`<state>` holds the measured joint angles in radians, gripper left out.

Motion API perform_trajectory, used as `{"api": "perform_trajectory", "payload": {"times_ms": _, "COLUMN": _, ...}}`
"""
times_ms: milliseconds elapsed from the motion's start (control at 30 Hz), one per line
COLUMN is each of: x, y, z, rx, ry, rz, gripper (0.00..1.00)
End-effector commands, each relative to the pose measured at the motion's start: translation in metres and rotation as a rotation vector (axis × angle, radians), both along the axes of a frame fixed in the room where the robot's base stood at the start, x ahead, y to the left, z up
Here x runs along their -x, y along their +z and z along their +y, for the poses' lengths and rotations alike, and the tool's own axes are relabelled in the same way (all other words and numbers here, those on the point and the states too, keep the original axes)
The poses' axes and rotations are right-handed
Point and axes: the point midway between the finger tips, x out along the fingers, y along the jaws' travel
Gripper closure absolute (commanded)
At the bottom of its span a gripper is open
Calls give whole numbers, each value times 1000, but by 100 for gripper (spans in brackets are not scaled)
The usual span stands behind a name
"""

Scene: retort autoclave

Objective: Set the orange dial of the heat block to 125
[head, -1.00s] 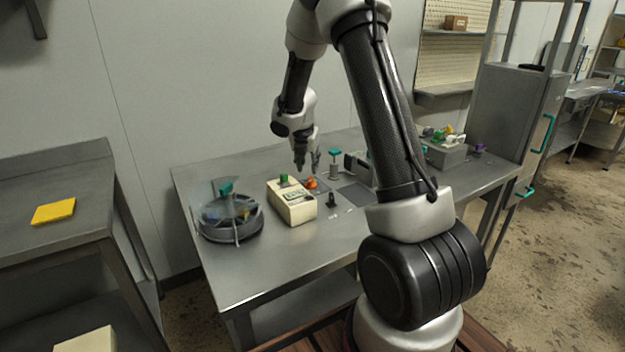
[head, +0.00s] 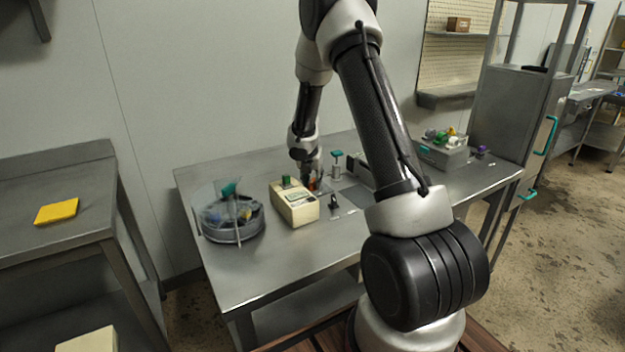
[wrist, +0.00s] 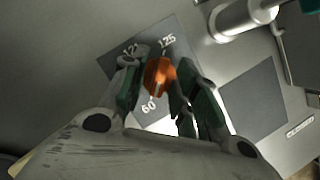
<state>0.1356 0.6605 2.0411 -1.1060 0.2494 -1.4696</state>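The orange dial (wrist: 158,77) sits on a dark grey plate (wrist: 182,40) with printed marks. The marks 125 and 60 are readable beside it, and a third is partly covered by a finger. I cannot tell exactly which mark the dial points at. My gripper (wrist: 157,82) is open, with a green-padded finger on each side of the dial; contact is not clear. In the head view my gripper (head: 312,184) is low over the table behind a cream box (head: 295,205), and the dial is mostly hidden there. I cannot tell whether this box is the heat block.
A round carousel (head: 235,228) with clear panels and a teal handle stands left of the cream box. A teal-topped post (head: 337,163) stands just right of my gripper. A grey rack (head: 443,153) is farther right. The table's front (head: 290,260) is clear.

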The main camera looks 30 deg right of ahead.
Motion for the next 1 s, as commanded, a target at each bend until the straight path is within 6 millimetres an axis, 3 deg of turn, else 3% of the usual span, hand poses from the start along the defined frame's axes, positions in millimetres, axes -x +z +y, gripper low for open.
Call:
{"api": "perform_trajectory", "payload": {"times_ms": 33, "x": 0, "y": 0, "z": 0, "rx": 0, "ry": 0, "rz": 0, "gripper": 84}}
{"api": "perform_trajectory", "payload": {"times_ms": 133, "x": 0, "y": 0, "z": 0, "rx": 0, "ry": 0, "rz": 0, "gripper": 100}}
{"api": "perform_trajectory", "payload": {"times_ms": 667, "x": 1, "y": -2, "z": 1, "rx": -1, "ry": -53, "rz": 4, "gripper": 100}}
{"api": "perform_trajectory", "payload": {"times_ms": 1000, "x": -1, "y": -3, "z": 2, "rx": -1, "ry": -297, "rz": 5, "gripper": 100}}
